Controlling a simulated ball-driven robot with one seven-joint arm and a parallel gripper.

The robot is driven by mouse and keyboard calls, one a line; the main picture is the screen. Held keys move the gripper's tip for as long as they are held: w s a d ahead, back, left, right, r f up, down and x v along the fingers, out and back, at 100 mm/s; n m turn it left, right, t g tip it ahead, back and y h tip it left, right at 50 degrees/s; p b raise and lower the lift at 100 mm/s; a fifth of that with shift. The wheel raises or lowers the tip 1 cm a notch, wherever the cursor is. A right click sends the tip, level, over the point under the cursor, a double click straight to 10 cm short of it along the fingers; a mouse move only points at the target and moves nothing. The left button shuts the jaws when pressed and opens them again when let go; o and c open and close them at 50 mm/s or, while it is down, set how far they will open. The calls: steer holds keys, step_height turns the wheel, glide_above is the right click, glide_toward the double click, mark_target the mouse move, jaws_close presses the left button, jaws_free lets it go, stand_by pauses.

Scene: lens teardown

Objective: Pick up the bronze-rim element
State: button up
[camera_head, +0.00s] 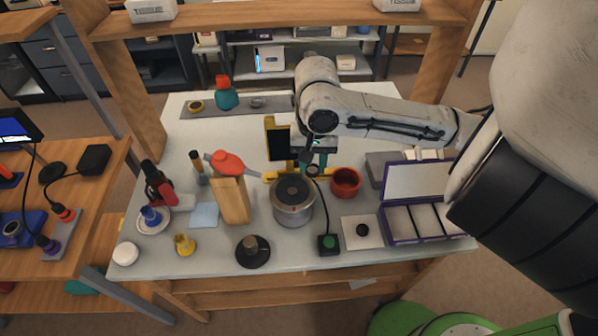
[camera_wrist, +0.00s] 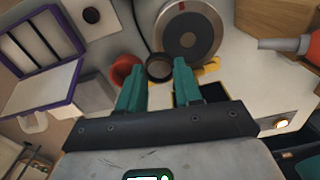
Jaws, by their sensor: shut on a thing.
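The bronze-rim element (camera_wrist: 159,68) is a small round ring with a dark brownish rim. In the wrist view it sits between the tips of my gripper (camera_wrist: 158,80), whose teal fingers are shut on it. In the head view my gripper (camera_head: 315,160) is over the middle of the table, and the element (camera_head: 312,170) shows small and dark at its tips. It is beside the yellow stand (camera_head: 271,140), behind the silver drum (camera_head: 293,212). How high it is above the table I cannot tell.
A red bowl (camera_head: 345,182) stands close on the right. A purple-edged case (camera_head: 419,239) with compartments lies open farther right. A wooden block (camera_head: 233,201) with a red-headed tool (camera_head: 226,162) stands left of the drum. The table's back right is fairly clear.

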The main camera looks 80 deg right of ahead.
steer(key=s+r+p, duration=0.2)
steer(key=s+r, duration=0.2)
steer(key=s, duration=0.5)
steer(key=shift+d+r+p, duration=0.15)
steer(key=shift+d+p, duration=0.1)
steer(key=shift+p, duration=0.1)
